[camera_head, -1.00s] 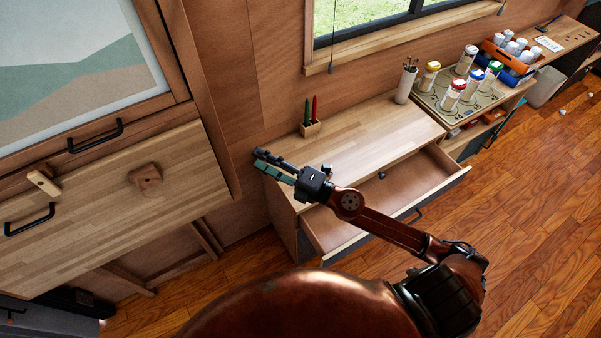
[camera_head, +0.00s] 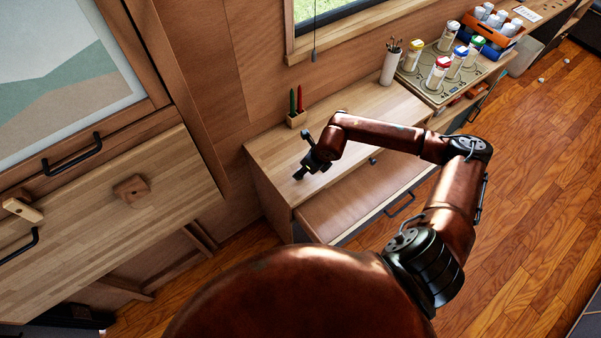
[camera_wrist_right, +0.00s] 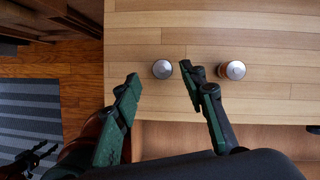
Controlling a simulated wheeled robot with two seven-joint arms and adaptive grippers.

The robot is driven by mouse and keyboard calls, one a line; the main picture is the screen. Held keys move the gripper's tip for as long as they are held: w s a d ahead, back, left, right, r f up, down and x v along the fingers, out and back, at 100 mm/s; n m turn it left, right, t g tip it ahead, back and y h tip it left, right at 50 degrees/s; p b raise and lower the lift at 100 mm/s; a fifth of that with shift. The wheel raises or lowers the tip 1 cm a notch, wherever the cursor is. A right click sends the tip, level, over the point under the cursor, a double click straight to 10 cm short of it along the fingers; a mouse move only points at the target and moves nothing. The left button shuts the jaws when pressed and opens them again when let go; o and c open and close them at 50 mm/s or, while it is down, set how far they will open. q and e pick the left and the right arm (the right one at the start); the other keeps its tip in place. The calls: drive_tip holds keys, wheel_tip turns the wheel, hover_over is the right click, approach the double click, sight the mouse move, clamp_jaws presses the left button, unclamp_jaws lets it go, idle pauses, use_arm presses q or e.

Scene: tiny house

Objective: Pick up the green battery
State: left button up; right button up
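My right gripper (camera_head: 304,156) is over the left part of the desk top (camera_head: 352,102) in the head view. In the right wrist view my right gripper (camera_wrist_right: 160,80) is open and empty, its two green-black fingers spread. A round silver-topped item (camera_wrist_right: 162,69) with a dark side stands on the wood just beyond and between the fingertips. A second one (camera_wrist_right: 233,70) with an orange-brown side stands to its right, outside the fingers. Their colours are hard to read, so I cannot tell which is the green battery. A dark claw-like shape, probably my left gripper (camera_wrist_right: 28,158), shows at the lower left.
A wooden holder (camera_head: 296,120) with a green and a red stick stands at the desk's back. An open drawer (camera_head: 350,195) juts out in front. A brush cup (camera_head: 390,68) and a tray of bottles (camera_head: 437,86) stand right.

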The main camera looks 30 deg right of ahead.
drive_tip(key=x, duration=0.4)
drive_tip(key=shift+d+f, duration=0.15)
drive_tip(key=shift+d, duration=0.1)
drive_tip(key=shift+c, duration=0.2)
clamp_jaws()
